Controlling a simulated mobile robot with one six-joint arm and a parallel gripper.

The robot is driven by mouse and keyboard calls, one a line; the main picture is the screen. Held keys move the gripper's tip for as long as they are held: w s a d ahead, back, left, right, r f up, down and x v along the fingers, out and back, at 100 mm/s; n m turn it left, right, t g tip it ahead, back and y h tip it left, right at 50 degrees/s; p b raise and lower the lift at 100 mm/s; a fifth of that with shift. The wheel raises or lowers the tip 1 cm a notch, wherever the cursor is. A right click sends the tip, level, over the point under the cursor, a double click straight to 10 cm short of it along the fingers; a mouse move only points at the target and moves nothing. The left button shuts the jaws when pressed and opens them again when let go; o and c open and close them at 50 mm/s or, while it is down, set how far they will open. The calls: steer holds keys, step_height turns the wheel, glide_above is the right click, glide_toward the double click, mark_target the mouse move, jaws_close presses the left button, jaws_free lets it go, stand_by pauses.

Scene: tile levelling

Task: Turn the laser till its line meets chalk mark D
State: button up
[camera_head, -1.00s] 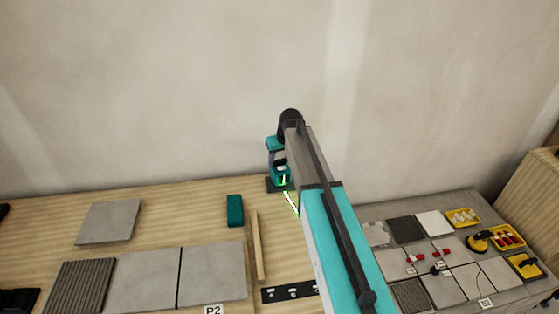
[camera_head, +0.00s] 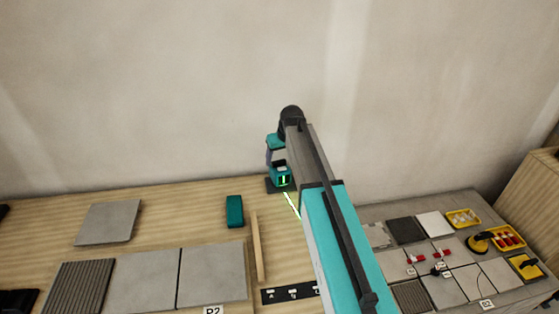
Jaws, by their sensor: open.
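The laser (camera_head: 283,181) is a small teal box with a lit green window, standing on a dark base plate (camera_head: 271,187) near the wall. Its bright green line (camera_head: 292,204) runs from it toward the lower right and passes behind my arm. A black strip (camera_head: 283,296) with white chalk marks lies at the front; letters such as A and B are faintly readable. Mark D is not seen, and my arm covers the strip's right end. My gripper (camera_head: 279,165) is open at the laser's top; whether it touches the laser cannot be told.
A teal block (camera_head: 235,211) and a wooden batten (camera_head: 258,246) lie left of the line. Grey tiles (camera_head: 143,279) lie at the front left, with a loose tile (camera_head: 109,222) behind. A grey bench (camera_head: 375,213) with tiles and yellow trays (camera_head: 463,218) stands at the right.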

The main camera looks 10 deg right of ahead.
steer(key=a+b+v, duration=0.1)
steer(key=b+v, duration=0.1)
steer(key=v, duration=1)
steer(key=shift+d+b, duration=0.35)
steer(key=shift+d, duration=0.1)
steer(key=shift+s, duration=0.1)
